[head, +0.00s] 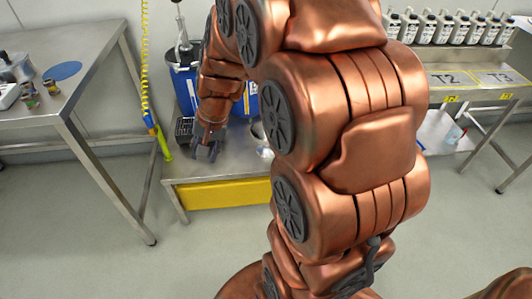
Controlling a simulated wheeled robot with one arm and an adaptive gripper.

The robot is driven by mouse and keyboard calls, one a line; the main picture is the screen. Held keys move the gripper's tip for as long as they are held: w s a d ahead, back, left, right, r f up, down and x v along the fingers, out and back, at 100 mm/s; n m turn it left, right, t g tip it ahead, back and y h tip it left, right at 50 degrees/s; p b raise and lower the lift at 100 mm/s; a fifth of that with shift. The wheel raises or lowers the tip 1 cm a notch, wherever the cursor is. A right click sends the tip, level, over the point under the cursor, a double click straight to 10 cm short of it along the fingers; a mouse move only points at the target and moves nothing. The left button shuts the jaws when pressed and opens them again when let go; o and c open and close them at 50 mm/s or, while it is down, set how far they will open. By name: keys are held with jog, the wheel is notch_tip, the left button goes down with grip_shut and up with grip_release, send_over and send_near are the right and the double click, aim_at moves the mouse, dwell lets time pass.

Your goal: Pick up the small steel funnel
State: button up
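My gripper (207,150) points down over the low steel table (185,167), left of my large copper arm links. Its dark fingers seem spread, with nothing visible between them. A small shiny silver piece (265,152), possibly the steel funnel, shows on the low table to the right of the gripper, apart from it. My arm hides part of this piece, so its shape is not clear.
Blue drums (185,85) and a dark rack (184,128) stand behind the gripper. A yellow coiled hose (145,60) hangs left. A steel table (95,75) stands left; a bench (450,85) with several bottles is right. My arm covers the middle.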

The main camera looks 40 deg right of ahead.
jog(key=w+d+f+m+t+b, duration=0.25)
jog(key=w+d+f+b, duration=0.2)
jog(key=d+f, duration=0.25)
jog(key=m+t+h+b, duration=0.1)
jog(key=m+h+b, duration=0.3)
jog(key=m+b, duration=0.65)
send_near(269, 144)
jog(key=x, duration=0.4)
jog(key=shift+d+b+x, duration=0.2)
jog(key=shift+b+x, duration=0.85)
jog(key=shift+x, duration=2.7)
jog(key=shift+w+r, duration=0.1)
jog(key=shift+r, duration=0.05)
grip_shut()
